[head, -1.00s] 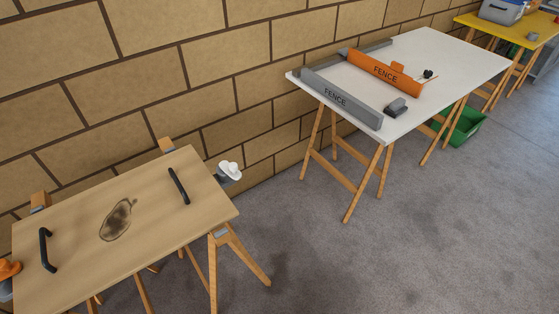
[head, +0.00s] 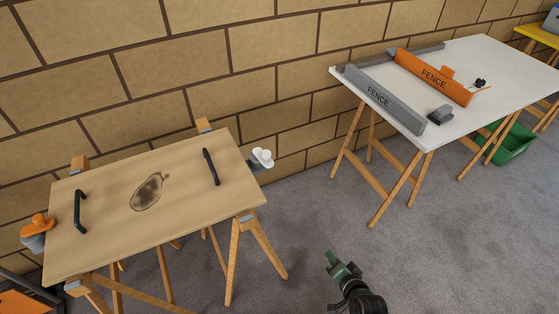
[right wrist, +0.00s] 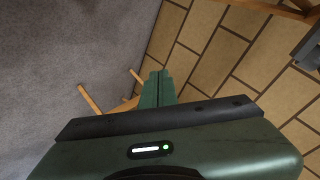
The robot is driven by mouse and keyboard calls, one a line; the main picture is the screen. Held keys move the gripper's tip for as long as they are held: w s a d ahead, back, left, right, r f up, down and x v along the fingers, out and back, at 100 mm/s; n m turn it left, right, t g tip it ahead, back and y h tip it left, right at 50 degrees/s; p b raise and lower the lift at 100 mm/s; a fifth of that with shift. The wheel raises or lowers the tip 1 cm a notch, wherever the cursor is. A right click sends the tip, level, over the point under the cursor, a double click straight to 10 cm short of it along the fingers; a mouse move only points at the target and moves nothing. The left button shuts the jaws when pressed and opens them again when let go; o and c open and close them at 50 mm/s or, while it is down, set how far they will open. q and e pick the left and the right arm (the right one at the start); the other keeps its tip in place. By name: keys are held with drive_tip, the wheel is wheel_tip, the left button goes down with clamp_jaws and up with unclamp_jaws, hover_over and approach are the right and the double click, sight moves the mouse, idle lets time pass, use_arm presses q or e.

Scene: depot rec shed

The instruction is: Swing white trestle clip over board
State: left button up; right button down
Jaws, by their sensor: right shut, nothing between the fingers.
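The white trestle clip (head: 262,157) sits on a grey mount at the right edge of the wooden board (head: 110,235), out beside the board and not over it. The board lies on wooden trestles (head: 256,245) and has two black handles and a dark stain. An orange clip (head: 40,224) on a grey mount is at the board's left edge. My right gripper (head: 334,262) is shut and empty, over the floor to the right of and below the white clip in the head view. Its green fingers (right wrist: 157,88) are together in the right wrist view. My left gripper is not in view.
A white table (head: 480,70) with a grey fence (head: 383,99), an orange fence (head: 432,77) and a small dark block (head: 440,115) stands at the right. A green bin (head: 517,142) is under it. A brick wall (head: 170,85) runs behind. Grey floor lies between the tables.

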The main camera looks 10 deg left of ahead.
drive_tip(key=w+a+r+m+t+y, duration=0.1)
drive_tip(key=w+a+r, duration=0.2)
drive_tip(key=r, duration=0.5)
drive_tip(key=w+a+r+m+t+y, duration=0.2)
drive_tip(key=w+a+r, duration=0.1)
drive_tip(key=r, duration=0.6)
drive_tip(key=w+a+r+m+t+y, duration=0.1)
drive_tip(key=w+a+r+m+y, duration=0.1)
drive_tip(key=r, duration=0.6)
drive_tip(key=shift+w+a+r+t+b, duration=0.3)
drive_tip(key=shift+w+a+b, duration=0.15)
drive_tip(key=shift+a, duration=0.7)
drive_tip(key=shift+w, duration=0.1)
